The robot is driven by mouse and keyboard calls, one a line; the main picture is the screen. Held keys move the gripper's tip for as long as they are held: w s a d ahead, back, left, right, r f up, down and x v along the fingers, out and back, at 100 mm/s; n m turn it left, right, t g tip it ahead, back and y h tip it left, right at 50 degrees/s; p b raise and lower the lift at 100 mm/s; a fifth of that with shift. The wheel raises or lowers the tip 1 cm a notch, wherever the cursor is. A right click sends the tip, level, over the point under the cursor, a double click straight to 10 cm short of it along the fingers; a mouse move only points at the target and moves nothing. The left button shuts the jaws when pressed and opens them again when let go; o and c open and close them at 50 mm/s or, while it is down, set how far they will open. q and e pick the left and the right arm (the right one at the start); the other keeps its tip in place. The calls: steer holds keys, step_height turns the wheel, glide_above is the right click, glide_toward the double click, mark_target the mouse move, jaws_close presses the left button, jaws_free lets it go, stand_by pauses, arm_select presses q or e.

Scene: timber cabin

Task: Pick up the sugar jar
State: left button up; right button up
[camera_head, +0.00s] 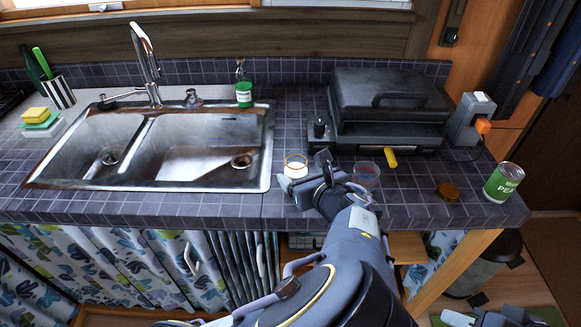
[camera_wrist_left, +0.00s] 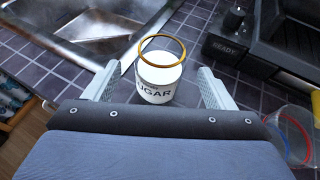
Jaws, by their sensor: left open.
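The sugar jar (camera_head: 295,169) is a small white jar with a gold ring at its top, upright on the tiled counter just right of the sink. In the left wrist view the jar (camera_wrist_left: 158,84) shows part of its dark SUGAR lettering. My left gripper (camera_head: 304,172) is open at the jar, low over the counter. In the wrist view the jar appears between its two light fingers, with a gap on each side; how deep it sits between them is hard to tell. Light and dark parts at the bottom right may be my right gripper (camera_head: 470,312); its jaws are unclear.
A clear cup (camera_head: 366,174) stands close right of my left gripper. A black grill (camera_head: 390,108) with a yellow-handled item is behind it. The sink (camera_head: 200,145) lies left.

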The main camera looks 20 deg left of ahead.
arm_select(q)
steer(key=x, duration=0.6)
steer(key=shift+w+a+f, duration=0.1)
steer(key=shift+w+f, duration=0.05)
steer(key=shift+w, duration=0.05)
steer(key=c, duration=1.2)
